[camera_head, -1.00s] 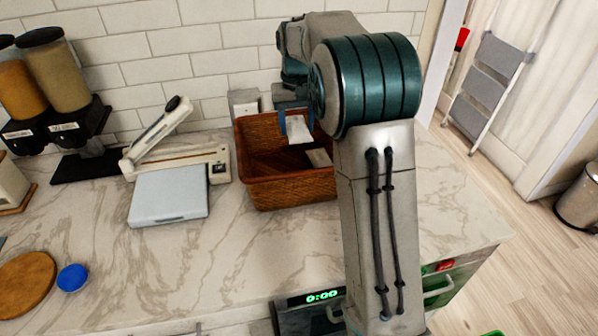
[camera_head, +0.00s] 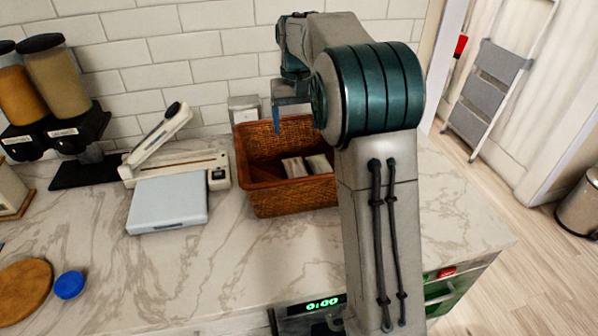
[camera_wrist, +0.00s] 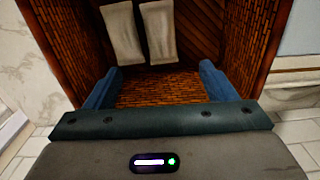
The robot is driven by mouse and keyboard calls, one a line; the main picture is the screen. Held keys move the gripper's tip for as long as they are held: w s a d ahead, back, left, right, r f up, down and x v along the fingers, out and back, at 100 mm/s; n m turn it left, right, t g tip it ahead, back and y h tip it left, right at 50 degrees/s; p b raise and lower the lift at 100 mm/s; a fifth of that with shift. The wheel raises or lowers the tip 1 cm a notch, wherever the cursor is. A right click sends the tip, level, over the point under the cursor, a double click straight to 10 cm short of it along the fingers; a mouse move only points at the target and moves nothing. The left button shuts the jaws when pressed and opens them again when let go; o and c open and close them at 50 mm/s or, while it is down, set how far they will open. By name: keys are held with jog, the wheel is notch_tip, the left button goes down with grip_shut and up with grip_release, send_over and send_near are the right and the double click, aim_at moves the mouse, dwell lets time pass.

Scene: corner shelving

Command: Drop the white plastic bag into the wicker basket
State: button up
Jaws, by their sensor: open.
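The wicker basket (camera_head: 290,193) stands on the marble counter against the tiled wall. Two whitish bags lie side by side inside it: a left bag (camera_head: 294,167) and a right bag (camera_head: 318,163). They also show in the wrist view as a left bag (camera_wrist: 123,33) and a right bag (camera_wrist: 158,31), resting on the basket (camera_wrist: 255,45) floor. I cannot tell which of them is the task's white plastic bag. My gripper (camera_head: 276,118) is above the back of the basket. In the wrist view my gripper (camera_wrist: 160,82) has its blue fingers wide apart with nothing between them.
Jar dispensers (camera_head: 58,85) are farther left. A blue lid (camera_head: 69,285) and a round wooden board (camera_head: 22,290) lie at the front left. The front middle counter is clear.

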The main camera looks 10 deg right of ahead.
notch_tip(320, 180, up, 11)
jog(key=shift+f+p, duration=0.15)
jog(key=shift+p, duration=0.25)
jog(key=shift+s, duration=0.1)
jog(key=s+f+t, duration=0.1)
jog(key=s+f, duration=0.3)
jog(key=s, duration=0.6)
jog(key=s+f+t, duration=0.1)
jog(key=s+f, duration=0.4)
jog(key=s, duration=0.5)
jog(key=s+f+t, duration=0.1)
jog(key=s+f, duration=0.4)
jog(key=s, duration=0.6)
